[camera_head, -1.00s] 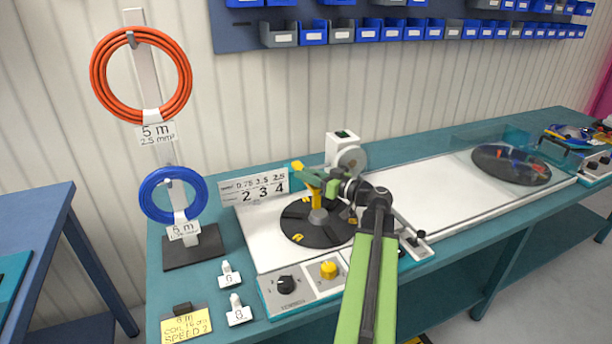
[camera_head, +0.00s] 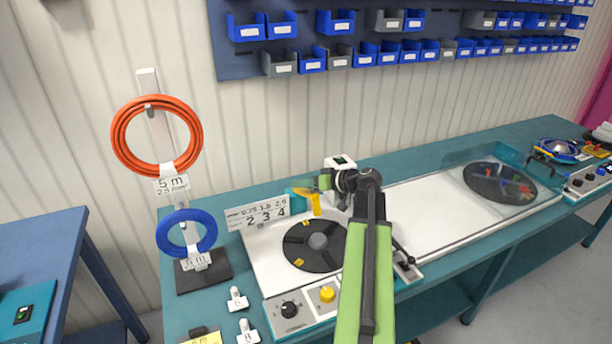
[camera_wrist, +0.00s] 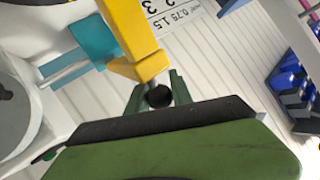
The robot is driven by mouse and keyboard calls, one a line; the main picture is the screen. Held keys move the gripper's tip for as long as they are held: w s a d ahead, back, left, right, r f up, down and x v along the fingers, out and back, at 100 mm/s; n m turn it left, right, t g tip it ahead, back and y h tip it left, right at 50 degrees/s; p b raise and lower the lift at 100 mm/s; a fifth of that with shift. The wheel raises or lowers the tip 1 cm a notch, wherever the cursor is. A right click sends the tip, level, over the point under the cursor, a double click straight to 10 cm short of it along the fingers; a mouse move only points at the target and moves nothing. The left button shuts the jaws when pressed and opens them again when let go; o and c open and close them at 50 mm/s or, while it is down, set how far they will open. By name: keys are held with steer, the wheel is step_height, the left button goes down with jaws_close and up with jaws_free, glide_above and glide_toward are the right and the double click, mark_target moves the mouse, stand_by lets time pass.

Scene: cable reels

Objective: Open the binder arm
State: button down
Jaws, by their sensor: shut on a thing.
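The binder arm (camera_head: 314,203) is a yellow lever with a teal part at its left, raised behind and above the black reel disc (camera_head: 305,256). In the wrist view the yellow arm (camera_wrist: 135,45) runs down to a small black knob (camera_wrist: 159,96). My gripper (camera_wrist: 158,92) has its two green fingers on either side of the knob and is shut on it. In the head view my gripper (camera_head: 326,183) is at the upper end of the yellow lever. The contact itself is too small to tell there.
A number plate (camera_head: 258,215) stands behind the disc at left. A control panel with a black knob (camera_head: 289,310) and a yellow button (camera_head: 327,294) is in front. Orange (camera_head: 121,140) and blue (camera_head: 165,237) cable coils hang at left. A clear-covered disc (camera_head: 500,183) is at right.

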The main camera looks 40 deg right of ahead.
mark_target(298, 190)
steer(key=w+d+r+m+g+p, duration=0.1)
steer(key=w+d+r+g+p, duration=0.1)
steer(key=w+p, duration=0.3)
steer(key=w+d+r+m+g+y+p, duration=0.1)
steer(key=w+d+m+g+p, duration=0.1)
steer(key=w+g+p, duration=0.3)
steer(key=shift+w+d+r+p, duration=0.4)
steer(key=shift+w+d+p, duration=0.1)
steer(key=shift+w, duration=1.75)
